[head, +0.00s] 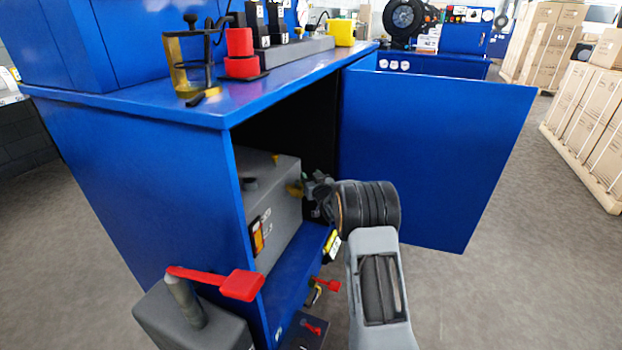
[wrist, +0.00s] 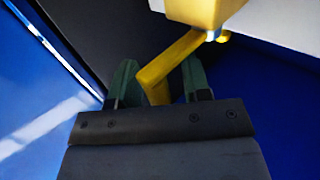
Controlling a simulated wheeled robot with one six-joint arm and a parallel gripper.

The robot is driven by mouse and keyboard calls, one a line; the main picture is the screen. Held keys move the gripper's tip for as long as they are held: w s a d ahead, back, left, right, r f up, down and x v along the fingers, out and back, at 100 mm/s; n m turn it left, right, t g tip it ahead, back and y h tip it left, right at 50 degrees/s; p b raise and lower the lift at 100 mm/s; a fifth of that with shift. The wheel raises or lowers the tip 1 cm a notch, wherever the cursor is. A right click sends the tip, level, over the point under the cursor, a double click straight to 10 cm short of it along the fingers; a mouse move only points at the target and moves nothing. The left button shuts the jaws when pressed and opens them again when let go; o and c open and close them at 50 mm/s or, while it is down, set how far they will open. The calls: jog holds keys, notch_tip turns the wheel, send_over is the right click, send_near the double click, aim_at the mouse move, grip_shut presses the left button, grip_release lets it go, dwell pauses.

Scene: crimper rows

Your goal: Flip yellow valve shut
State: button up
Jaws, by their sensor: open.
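The yellow valve (head: 295,190) sits on the side of a grey box (head: 280,222) inside the open blue cabinet. In the wrist view its yellow body is at the top and its bent lever (wrist: 178,60) slants down to the left. My gripper (head: 310,183) reaches into the cabinet beside the valve. In the wrist view my gripper (wrist: 158,80) is open, with the end of the lever between its two green fingers. I cannot tell whether either finger touches the lever. In the head view my gripper partly hides the valve.
The open blue door (head: 435,150) stands to the right of my arm. The blue countertop (head: 150,105) is above, holding several tools. A large red lever (head: 230,283) stands at the front left, and a smaller red handle (head: 325,284) is low by the cabinet front.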

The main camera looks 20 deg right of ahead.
grip_shut()
jog(key=shift+f, duration=0.1)
dwell(0.4)
